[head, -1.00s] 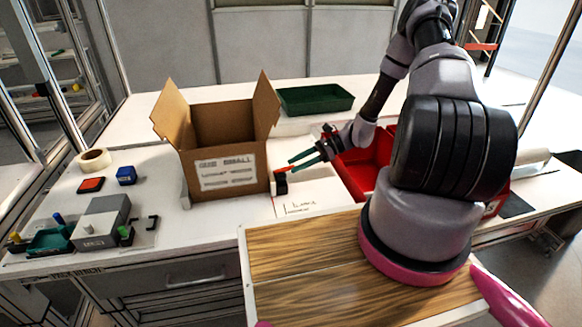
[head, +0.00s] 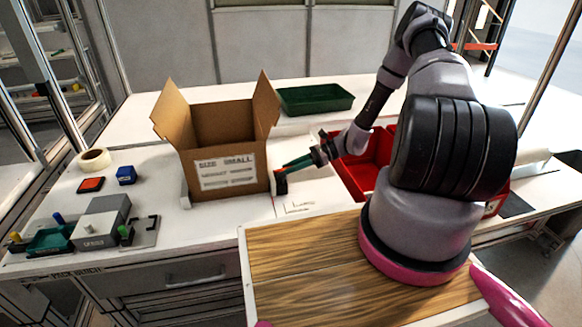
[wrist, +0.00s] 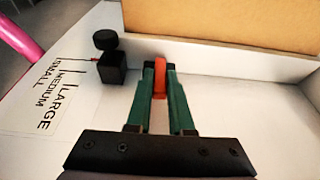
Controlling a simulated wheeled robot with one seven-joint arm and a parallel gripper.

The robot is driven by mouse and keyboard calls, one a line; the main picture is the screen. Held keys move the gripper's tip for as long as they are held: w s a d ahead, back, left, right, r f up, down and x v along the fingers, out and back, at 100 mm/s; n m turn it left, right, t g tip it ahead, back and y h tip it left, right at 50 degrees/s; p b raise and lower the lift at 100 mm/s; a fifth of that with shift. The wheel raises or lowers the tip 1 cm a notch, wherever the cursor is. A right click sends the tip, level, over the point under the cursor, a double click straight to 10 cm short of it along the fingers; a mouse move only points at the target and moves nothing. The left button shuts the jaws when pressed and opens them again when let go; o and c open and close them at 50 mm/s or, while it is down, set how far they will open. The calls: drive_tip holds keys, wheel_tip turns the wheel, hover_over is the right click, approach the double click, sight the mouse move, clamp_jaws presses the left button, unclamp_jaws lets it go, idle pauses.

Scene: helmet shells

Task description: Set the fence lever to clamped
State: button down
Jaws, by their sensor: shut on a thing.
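The fence lever (wrist: 159,80) is a small orange-red bar beside the cardboard box. In the wrist view it stands between the two green fingertips of my gripper (wrist: 160,76), which is shut on it. In the head view my gripper (head: 286,167) reaches in from the right at the box's lower right corner, and its fingers hide most of the lever. A black block with a round knob (wrist: 108,62) is left of the fingers in the wrist view. A size scale (wrist: 48,92) reading small, medium and large lies beside it. I cannot tell which setting the lever is in.
The open cardboard box (head: 225,175) stands just left of my gripper. A red bin (head: 365,175) is to the right, and a green tray (head: 315,98) lies behind. A grey fixture (head: 102,222) sits at the left of the bench. The bench front near the scale is clear.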

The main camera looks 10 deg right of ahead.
drive_tip(key=shift+f+y, duration=0.4)
drive_tip(key=shift+y, duration=0.4)
drive_tip(key=c, duration=0.8)
unclamp_jaws()
drive_tip(key=d, duration=0.3)
drive_tip(key=d+r, duration=0.1)
drive_tip(key=d, duration=0.3)
drive_tip(key=d+r, duration=0.1)
drive_tip(key=d, duration=0.2)
drive_tip(key=shift+d, duration=0.4)
